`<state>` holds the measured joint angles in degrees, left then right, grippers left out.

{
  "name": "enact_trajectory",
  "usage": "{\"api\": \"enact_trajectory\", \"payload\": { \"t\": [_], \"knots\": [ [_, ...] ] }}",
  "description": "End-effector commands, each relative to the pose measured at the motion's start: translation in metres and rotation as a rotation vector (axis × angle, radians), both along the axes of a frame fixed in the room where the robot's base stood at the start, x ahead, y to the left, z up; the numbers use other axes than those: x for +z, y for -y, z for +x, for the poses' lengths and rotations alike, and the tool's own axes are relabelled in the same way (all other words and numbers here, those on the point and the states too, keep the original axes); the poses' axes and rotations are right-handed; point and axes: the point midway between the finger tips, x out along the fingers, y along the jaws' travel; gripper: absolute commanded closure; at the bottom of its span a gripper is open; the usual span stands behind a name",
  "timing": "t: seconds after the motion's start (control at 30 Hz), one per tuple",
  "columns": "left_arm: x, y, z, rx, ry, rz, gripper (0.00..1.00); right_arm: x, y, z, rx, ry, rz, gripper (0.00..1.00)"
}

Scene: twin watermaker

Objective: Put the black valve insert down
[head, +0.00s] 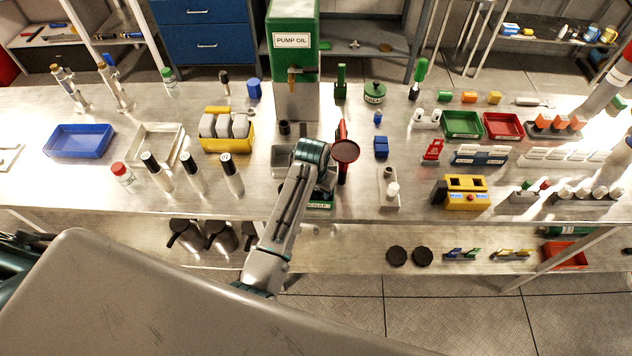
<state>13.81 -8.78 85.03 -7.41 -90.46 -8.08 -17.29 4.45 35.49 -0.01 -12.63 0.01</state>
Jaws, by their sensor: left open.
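My left gripper (328,184) reaches over the middle of the bench, at its front edge. Its jaws point away from the camera and are mostly hidden by my own wrist. The gripper is open, and I see nothing held in it. It is above or just behind a green-labelled bin (322,205), partly covered by the arm. I cannot pick out the black valve insert for certain. A small black cylinder (285,128) stands on the bench behind the gripper, near the pump oil cabinet. My right gripper is not in view.
The green pump oil dispenser (292,50) rises behind.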

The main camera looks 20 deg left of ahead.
Motion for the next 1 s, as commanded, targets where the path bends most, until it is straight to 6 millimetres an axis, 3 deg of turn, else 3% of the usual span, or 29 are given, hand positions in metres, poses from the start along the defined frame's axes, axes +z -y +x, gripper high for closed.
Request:
{"api": "enact_trajectory", "payload": {
  "t": [0.53, 0.73, 1.0],
  "knots": [
    [0.100, -0.002, -0.013, 0.000, 0.006, -0.001, 0.53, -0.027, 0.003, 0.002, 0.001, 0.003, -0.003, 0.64],
    [0.114, -0.002, -0.017, 0.000, 0.003, 0.000, 0.53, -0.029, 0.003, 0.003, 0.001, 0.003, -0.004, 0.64],
    [0.116, -0.002, -0.017, 0.000, 0.002, 0.000, 0.53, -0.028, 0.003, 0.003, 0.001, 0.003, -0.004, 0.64]
  ]
}}
